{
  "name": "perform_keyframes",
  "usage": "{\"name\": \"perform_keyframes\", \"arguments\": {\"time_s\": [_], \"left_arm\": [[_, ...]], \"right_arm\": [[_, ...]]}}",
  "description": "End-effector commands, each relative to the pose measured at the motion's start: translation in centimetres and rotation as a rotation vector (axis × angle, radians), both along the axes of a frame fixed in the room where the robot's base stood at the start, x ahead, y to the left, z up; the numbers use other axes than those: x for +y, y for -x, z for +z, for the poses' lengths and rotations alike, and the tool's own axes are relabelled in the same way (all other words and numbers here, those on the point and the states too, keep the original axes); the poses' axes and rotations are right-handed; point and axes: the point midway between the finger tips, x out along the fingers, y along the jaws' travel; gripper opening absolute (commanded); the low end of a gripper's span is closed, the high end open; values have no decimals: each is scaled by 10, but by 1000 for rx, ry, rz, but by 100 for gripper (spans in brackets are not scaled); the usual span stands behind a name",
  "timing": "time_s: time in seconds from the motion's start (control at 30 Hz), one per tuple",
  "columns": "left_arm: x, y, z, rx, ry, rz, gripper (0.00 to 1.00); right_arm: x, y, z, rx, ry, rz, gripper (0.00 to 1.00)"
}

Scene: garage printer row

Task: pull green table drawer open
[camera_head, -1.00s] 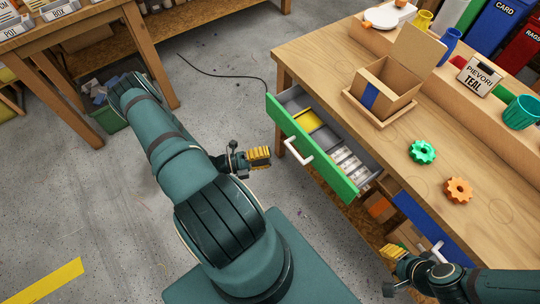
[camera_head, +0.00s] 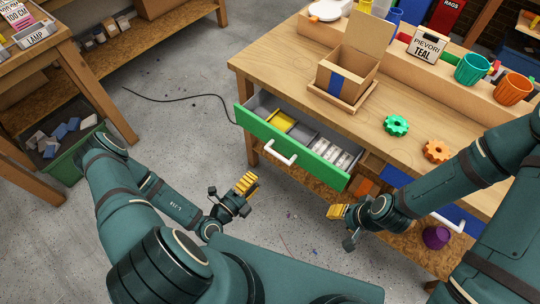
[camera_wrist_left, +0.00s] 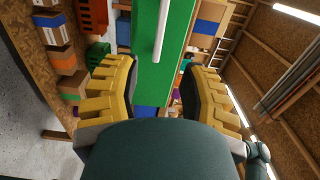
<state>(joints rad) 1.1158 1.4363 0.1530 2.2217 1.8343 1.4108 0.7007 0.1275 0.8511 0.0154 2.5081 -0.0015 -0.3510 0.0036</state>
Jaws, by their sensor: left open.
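The green table drawer (camera_head: 284,148) stands pulled out from the wooden table, with its inside showing from above. Its white handle (camera_head: 278,154) is on the front face, and no gripper touches it. Grey compartments inside hold a yellow item (camera_head: 281,123) and several whitish items (camera_head: 333,153). My left gripper (camera_head: 247,184) is open and empty, in front of and below the drawer. In the left wrist view the green front (camera_wrist_left: 162,70) and handle (camera_wrist_left: 161,30) show beyond the open fingers. My right gripper (camera_head: 336,212) is below the drawer's right end; its jaw opening is unclear.
The wooden table (camera_head: 262,60) carries a cardboard box (camera_head: 346,72), a green gear (camera_head: 396,125) and an orange gear (camera_head: 436,151). A blue drawer (camera_head: 398,176) is at the right. A purple pot (camera_head: 436,238) stands below. Open floor lies left of the table.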

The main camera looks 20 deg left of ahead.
Motion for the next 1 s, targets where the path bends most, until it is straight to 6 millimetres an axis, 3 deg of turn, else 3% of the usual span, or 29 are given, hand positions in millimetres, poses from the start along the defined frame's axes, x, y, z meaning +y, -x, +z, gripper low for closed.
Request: {"name": "perform_keyframes", "arguments": {"time_s": [0.6, 1.0], "left_arm": [[-37, -103, -1, -3, 0, -3, 42], [-42, -118, 0, -2, 1, 0, 42]], "right_arm": [[0, -3, -16, -7, 1, -2, 47], [0, -4, -17, -9, 1, -1, 47]]}}
